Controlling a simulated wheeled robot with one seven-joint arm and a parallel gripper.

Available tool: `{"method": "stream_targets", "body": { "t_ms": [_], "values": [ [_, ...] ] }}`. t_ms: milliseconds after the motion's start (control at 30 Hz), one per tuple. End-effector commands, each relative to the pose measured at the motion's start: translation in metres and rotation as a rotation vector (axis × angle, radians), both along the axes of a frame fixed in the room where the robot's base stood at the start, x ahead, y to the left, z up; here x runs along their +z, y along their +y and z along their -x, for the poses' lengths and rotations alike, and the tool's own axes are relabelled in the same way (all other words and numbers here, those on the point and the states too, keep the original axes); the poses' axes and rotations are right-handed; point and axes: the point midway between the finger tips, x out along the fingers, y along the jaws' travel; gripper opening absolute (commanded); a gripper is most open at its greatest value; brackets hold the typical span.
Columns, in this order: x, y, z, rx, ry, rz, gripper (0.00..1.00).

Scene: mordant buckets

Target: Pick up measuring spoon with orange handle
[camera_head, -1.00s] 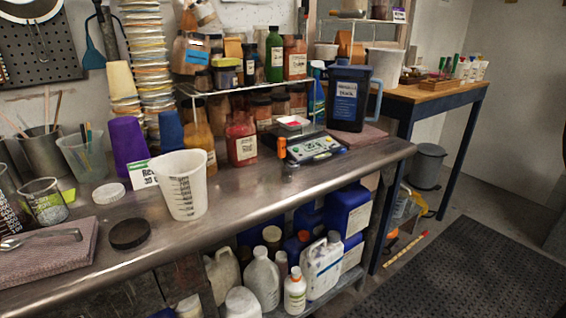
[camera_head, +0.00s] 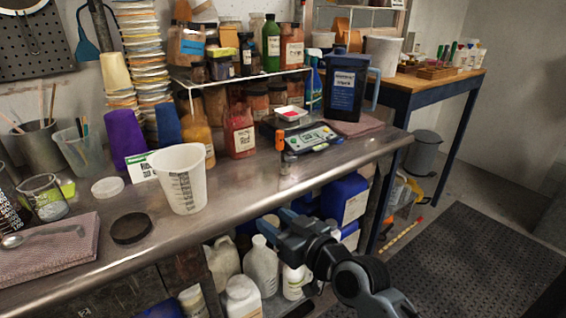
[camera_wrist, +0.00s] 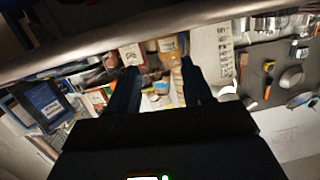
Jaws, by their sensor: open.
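A small upright orange piece (camera_head: 280,140) stands at the front left of the scale on the metal bench, with a shiny part below it. It may be the measuring spoon's orange handle, but it is too small to be sure. A plain metal spoon (camera_head: 40,235) lies on the folded cloth at the left. My gripper (camera_head: 272,222) is in front of the bench, below its top edge and apart from the orange piece. In the wrist view my gripper (camera_wrist: 160,82) has its two dark fingers spread, with nothing between them.
The metal bench (camera_head: 240,192) has a clear strip in front of the scale (camera_head: 314,137). A white measuring jug (camera_head: 182,180) stands left of it, a dark blue jug (camera_head: 345,85) behind right. White bottles (camera_head: 262,268) crowd the shelf below. Pegboard tools (camera_wrist: 268,68) show in the wrist view.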

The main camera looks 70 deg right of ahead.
Motion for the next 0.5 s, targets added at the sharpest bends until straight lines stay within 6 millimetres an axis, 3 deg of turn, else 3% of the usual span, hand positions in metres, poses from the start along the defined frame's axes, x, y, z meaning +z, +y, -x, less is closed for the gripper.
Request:
{"method": "stream_targets", "body": {
  "t_ms": [33,200,333,500],
  "values": [
    [0.017,-0.027,-0.007,-0.024,-0.023,0.015,0.50],
    [0.060,-0.098,-0.018,-0.055,-0.067,0.061,0.50],
    [0.088,-0.135,-0.017,-0.063,-0.091,0.096,0.50],
    [0.106,-0.157,-0.016,-0.063,-0.103,0.121,0.50]
  ]
}}
